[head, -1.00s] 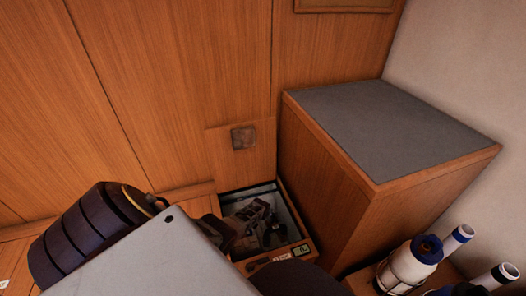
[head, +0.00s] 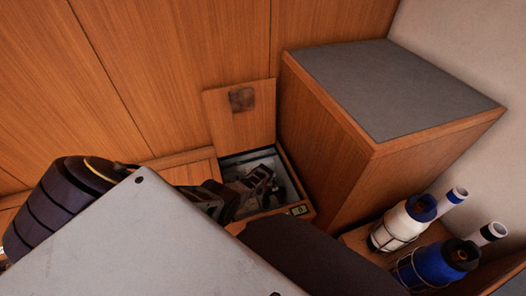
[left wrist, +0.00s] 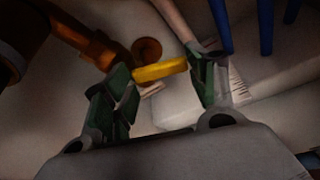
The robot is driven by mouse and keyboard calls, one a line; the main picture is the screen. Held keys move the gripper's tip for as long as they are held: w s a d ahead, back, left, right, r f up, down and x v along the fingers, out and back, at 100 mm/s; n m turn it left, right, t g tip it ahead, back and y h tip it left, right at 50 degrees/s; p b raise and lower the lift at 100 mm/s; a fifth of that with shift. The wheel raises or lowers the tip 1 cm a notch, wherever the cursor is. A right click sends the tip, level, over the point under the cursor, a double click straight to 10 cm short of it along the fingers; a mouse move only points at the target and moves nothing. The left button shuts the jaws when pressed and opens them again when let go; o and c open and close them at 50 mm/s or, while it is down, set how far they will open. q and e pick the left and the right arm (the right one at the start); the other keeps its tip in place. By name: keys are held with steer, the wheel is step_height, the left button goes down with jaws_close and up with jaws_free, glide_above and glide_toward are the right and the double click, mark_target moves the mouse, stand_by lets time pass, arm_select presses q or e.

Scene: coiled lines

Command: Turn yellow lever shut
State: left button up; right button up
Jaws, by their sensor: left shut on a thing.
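The yellow lever (left wrist: 160,70) shows in the left wrist view as a short bar lying across between my fingers. My left gripper (left wrist: 166,78) has green-padded fingers on either side of it and is shut on it. In the head view my left gripper (head: 262,188) reaches down into an open compartment (head: 281,207) in the wooden floor. The lever is hidden there by the gripper and arm. My right gripper is in neither view.
A raised lid (head: 240,122) stands behind the compartment, and a small display (head: 299,210) sits on its front rim. A grey-topped wooden box (head: 395,90) stands close on the right. In the left wrist view, an orange-brown pipe fitting (left wrist: 98,48) and blue pipes (left wrist: 265,25) are near the fingers.

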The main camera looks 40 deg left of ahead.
arm_select(q)
steer(key=shift+s+d+f, duration=0.1)
steer(key=shift+s+f, duration=0.05)
steer(key=shift+s, duration=0.05)
steer(key=o, duration=1.4)
steer(key=shift+w, duration=0.1)
steer(key=shift+r, duration=0.35)
steer(key=shift+v, duration=5.7)
